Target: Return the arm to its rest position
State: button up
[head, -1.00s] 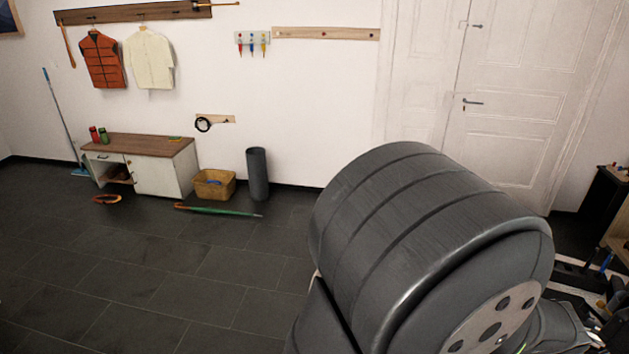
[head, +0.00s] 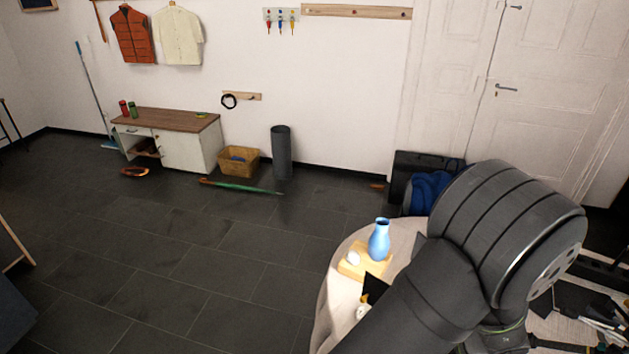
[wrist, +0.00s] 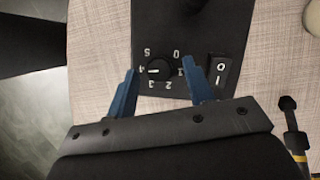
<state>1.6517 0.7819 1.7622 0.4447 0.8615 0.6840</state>
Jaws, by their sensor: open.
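My gripper (wrist: 160,66) shows in the wrist view with its two blue fingers apart. No object is held between them. A dark panel with a black numbered knob (wrist: 159,67) and a rocker switch (wrist: 221,69) lies beyond the fingertips. The knob shows between the tips; I cannot tell how far off it is. In the head view my arm fills the lower right and covers part of the round, light-coloured table (head: 335,290). My gripper cannot be made out there.
A blue vase (head: 379,241) and a small white thing (head: 353,258) stand on a wooden board on the table. A low cabinet (head: 185,152), basket and green umbrella (head: 240,187) are farther off. Floor at left is mostly clear.

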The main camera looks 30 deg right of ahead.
jog(key=n, duration=0.2)
jog(key=n+g+y, duration=0.1)
jog(key=n, duration=0.2)
jog(key=shift+w+d+n+g+y, duration=0.2)
jog(key=shift+d+n+g+y, duration=0.1)
jog(key=shift+n, duration=0.1)
jog(key=n+g, duration=0.1)
jog(key=n, duration=0.4)
jog(key=shift+w+g+y, duration=0.2)
jog(key=shift+g+y, duration=0.2)
